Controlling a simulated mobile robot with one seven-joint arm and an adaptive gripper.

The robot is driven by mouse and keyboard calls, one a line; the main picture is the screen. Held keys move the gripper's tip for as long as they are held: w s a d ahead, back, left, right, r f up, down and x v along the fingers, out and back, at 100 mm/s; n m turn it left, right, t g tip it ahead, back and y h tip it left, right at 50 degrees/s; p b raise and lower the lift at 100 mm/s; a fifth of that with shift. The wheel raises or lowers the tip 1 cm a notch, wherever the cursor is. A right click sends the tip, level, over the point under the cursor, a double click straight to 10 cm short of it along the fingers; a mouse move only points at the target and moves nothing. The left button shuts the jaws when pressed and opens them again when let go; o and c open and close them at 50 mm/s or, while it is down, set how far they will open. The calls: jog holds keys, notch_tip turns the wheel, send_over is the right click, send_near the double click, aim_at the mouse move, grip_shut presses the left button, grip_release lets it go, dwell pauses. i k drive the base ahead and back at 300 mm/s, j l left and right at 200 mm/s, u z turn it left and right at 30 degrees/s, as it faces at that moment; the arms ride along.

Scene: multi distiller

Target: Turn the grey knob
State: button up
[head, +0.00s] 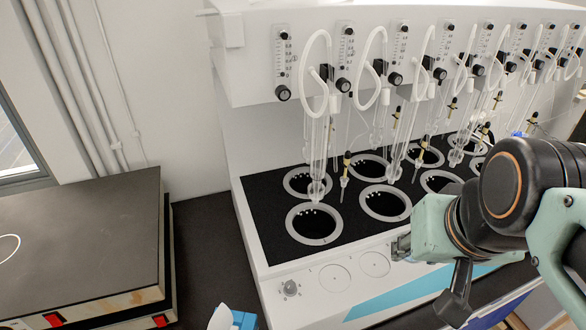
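A small grey knob (290,289) sits on the white front ledge of the distiller (250,262), at its left end and below the black top plate. It is in full view and nothing touches it. My gripper (402,248) is at the end of my arm, to the right of and above the grey knob in the picture, close to the front ledge. A clear gap separates it from the knob. Its fingers are small and partly hidden by the wrist, so I cannot tell whether they are open or shut.
Two round discs (335,278) lie on the ledge between knob and gripper. Ringed openings (314,224) with glass tubes stand behind, under a row of black dials (283,93). A black-topped box (80,245) is at left. A blue-and-white object (232,318) lies at the bottom edge.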

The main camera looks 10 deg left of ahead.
aim_at(291, 286)
jog(key=j+u, duration=0.1)
jog(key=u, duration=0.85)
jog(key=j+z, duration=0.5)
jog(key=k, duration=0.35)
jog(key=i+l+u, duration=0.5)
jog(key=k+j, duration=0.05)
